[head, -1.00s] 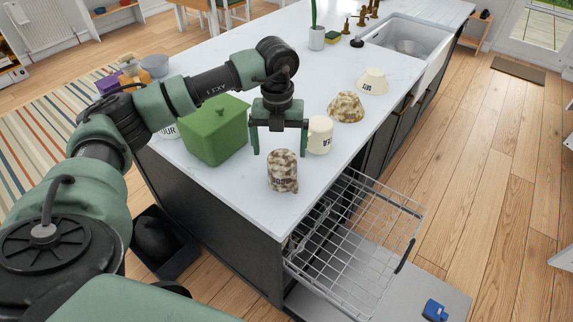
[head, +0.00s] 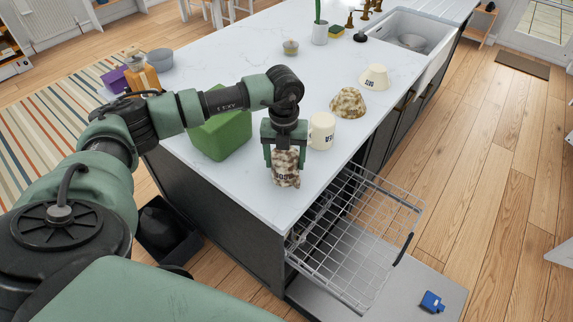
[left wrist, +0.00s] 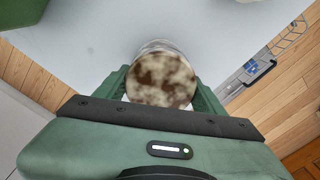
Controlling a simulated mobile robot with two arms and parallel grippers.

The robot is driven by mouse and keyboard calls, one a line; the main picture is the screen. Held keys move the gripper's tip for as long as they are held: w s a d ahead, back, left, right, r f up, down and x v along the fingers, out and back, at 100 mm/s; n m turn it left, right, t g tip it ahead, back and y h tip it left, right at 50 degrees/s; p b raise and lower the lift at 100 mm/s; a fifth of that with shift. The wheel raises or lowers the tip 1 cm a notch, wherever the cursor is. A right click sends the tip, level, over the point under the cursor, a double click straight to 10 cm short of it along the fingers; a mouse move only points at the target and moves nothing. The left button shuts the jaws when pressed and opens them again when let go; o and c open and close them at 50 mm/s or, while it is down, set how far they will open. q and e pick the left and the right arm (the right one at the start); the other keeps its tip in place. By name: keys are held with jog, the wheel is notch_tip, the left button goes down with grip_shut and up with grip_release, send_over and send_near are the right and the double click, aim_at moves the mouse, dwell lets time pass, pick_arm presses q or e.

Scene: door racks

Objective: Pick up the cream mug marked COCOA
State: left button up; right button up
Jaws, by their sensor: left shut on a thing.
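My left gripper (head: 286,158) is shut on a mottled brown-and-cream mug (head: 286,176) near the counter's front corner. Dark lettering shows low on its side, too small to read surely. In the left wrist view its round mottled end (left wrist: 161,80) sits between my fingers (left wrist: 160,92). I cannot tell whether it touches the counter. A plain cream mug (head: 321,131) with small dark lettering, which I cannot read surely, stands just behind and right of my gripper, apart from it. My right gripper is not in view.
A green bin (head: 221,136) stands left of my gripper. A mottled bowl (head: 347,103) and a cream bowl (head: 373,77) lie upside down further back. An open dishwasher rack (head: 355,235) is below the counter edge at right. The counter's back middle is mostly clear.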

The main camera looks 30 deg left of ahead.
pick_arm(q)
jog(key=shift+r, duration=0.1)
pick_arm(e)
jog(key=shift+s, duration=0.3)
